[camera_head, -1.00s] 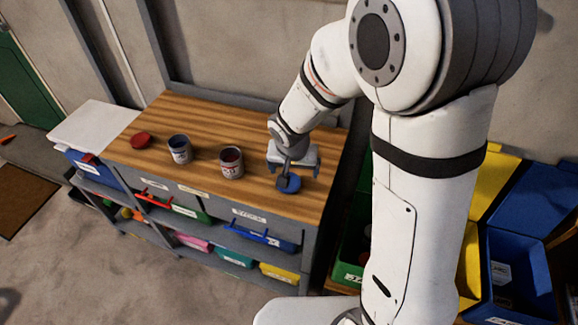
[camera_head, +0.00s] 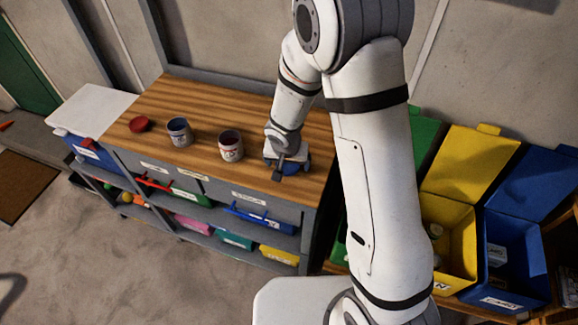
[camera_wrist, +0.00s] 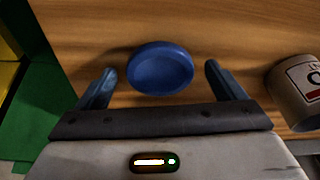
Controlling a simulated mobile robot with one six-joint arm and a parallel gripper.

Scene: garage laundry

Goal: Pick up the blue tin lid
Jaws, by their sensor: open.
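The blue tin lid (camera_wrist: 160,70) lies on the wooden bench top (camera_head: 205,100), near its right front part. In the wrist view it sits between the two fingers of my gripper (camera_wrist: 161,82), with a gap on each side. My gripper is open and holds nothing. In the head view my gripper (camera_head: 286,172) is low over the bench's right front, and it hides most of the lid there.
A tin with dark red inside (camera_head: 230,147) stands just left of my gripper; part of it shows in the wrist view (camera_wrist: 298,95). A blue-topped tin (camera_head: 179,132) and a red lid (camera_head: 140,124) are farther left. Yellow (camera_head: 447,235) and blue bins stand right of the bench.

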